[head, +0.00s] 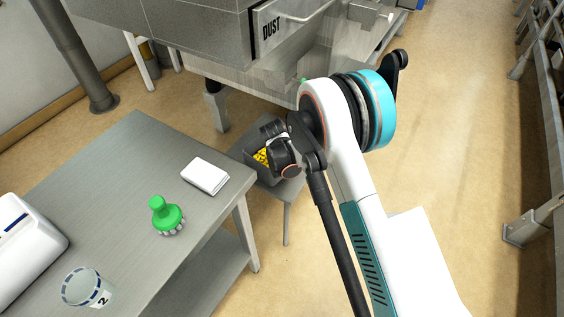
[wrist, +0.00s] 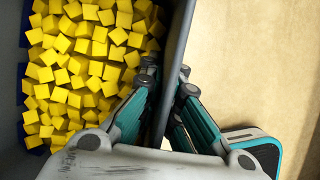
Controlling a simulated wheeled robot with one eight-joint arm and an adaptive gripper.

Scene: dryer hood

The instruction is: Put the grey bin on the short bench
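The grey bin (head: 250,145) is full of yellow cubes (head: 262,156) and sits just beyond the grey table, partly hidden by my gripper (head: 277,150). In the wrist view the bin's wall (wrist: 174,60) runs between my gripper's fingers (wrist: 168,85), with the yellow cubes (wrist: 85,70) on its left and bare floor on its right. The fingers look closed on the wall. A low grey bench (head: 286,190) with a thin leg shows under the bin; I cannot tell whether the bin rests on it or is just above it.
A metal hood marked DUST (head: 270,28) stands behind. Floor at right is clear up to a rack (head: 545,110).

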